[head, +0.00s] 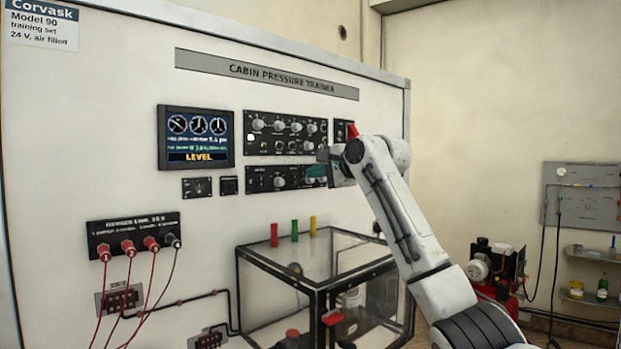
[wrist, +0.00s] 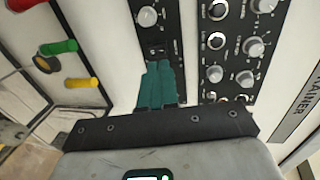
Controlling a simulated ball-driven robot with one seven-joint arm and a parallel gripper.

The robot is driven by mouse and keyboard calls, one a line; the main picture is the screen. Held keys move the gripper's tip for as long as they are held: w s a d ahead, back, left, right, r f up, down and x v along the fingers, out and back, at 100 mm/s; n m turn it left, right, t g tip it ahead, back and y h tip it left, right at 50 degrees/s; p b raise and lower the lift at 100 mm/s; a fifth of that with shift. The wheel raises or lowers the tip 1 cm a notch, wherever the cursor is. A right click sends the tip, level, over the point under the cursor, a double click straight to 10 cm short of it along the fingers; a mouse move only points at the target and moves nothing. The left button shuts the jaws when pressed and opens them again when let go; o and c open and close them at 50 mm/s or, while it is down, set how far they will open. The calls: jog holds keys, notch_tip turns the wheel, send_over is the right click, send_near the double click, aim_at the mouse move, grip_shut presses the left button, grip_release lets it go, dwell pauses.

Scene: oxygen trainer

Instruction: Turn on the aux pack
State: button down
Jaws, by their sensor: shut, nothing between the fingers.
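My gripper (head: 316,171) is in front of the right part of the lower black control panel (head: 262,180). In the wrist view its teal fingers (wrist: 160,66) are shut together and empty. Their tips are close to a small dark switch (wrist: 155,50) on that panel, beside a round grey knob (wrist: 147,17). I cannot tell whether the tips touch the switch or which way it is set. No label naming the aux pack is readable. The panel's right end is hidden behind my gripper in the head view.
A larger knob panel (head: 285,134) is just above, with a screen (head: 196,138) reading LEVEL to its left. A clear black-framed box (head: 300,262) stands below, with red, green and yellow pegs (head: 294,231) above it. Red cables hang at the left.

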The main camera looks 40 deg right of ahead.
jog(key=s+r+b, duration=0.2)
jog(key=s+r, duration=0.1)
jog(key=s, duration=0.4)
jog(key=shift+r, duration=0.3)
jog(key=shift+d, duration=0.1)
